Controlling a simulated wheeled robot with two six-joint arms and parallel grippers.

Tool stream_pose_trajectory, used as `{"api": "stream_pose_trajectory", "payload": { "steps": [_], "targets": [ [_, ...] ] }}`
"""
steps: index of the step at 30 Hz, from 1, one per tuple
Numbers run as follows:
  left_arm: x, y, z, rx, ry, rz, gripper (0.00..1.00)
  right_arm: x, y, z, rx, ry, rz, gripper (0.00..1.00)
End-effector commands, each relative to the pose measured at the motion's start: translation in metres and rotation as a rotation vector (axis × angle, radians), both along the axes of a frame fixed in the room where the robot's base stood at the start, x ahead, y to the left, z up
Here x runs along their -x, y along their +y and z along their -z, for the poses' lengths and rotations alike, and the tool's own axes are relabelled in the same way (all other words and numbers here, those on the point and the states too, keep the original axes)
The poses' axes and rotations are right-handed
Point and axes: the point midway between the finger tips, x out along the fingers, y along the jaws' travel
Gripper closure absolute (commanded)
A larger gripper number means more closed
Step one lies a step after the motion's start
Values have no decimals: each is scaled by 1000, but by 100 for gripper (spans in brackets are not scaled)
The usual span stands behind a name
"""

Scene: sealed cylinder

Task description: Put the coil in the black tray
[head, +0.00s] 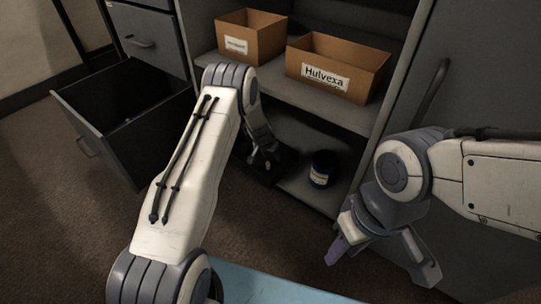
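My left gripper (264,150) reaches into the lower shelf compartment. Its fingers are dark and shadowed, so I cannot tell whether it is open or shut, or whether it holds anything. A black shape (259,171) lies at and below its fingers; it may be the black tray, but my arm and the shadow hide most of it. I see nothing that I can clearly name as the coil. My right gripper (383,272) is at the lower right, in front of the cabinet, with its fingers spread wide and nothing between them.
A dark, labelled cylinder (321,168) stands on the lower shelf (311,198), right of my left gripper. Above, the upper shelf (275,84) holds a cardboard box marked Hulvexa (355,85) and another box (262,38). An open drawer (130,146) juts out at left.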

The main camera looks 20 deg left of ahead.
Motion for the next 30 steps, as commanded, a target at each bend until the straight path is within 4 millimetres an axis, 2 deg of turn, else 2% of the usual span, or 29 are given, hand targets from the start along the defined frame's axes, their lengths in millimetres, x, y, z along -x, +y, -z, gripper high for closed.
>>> {"api": "stream_pose_trajectory", "payload": {
  "steps": [4,8,11,21,25,30],
  "targets": [
    [0,0,-3,0,0,0,43,0,0,-3,0,0,0,60],
    [0,0,-13,0,0,0,43,0,0,-15,0,0,0,60],
    [4,1,-28,0,-2,-2,43,0,0,-22,0,0,0,60],
    [34,6,-98,0,-1,-2,43,0,0,-37,0,0,0,60],
    [40,8,-114,-1,-1,0,43,0,0,-41,0,0,0,60],
    [45,8,-123,0,0,0,43,0,0,-43,0,0,0,60]
  ]
}}
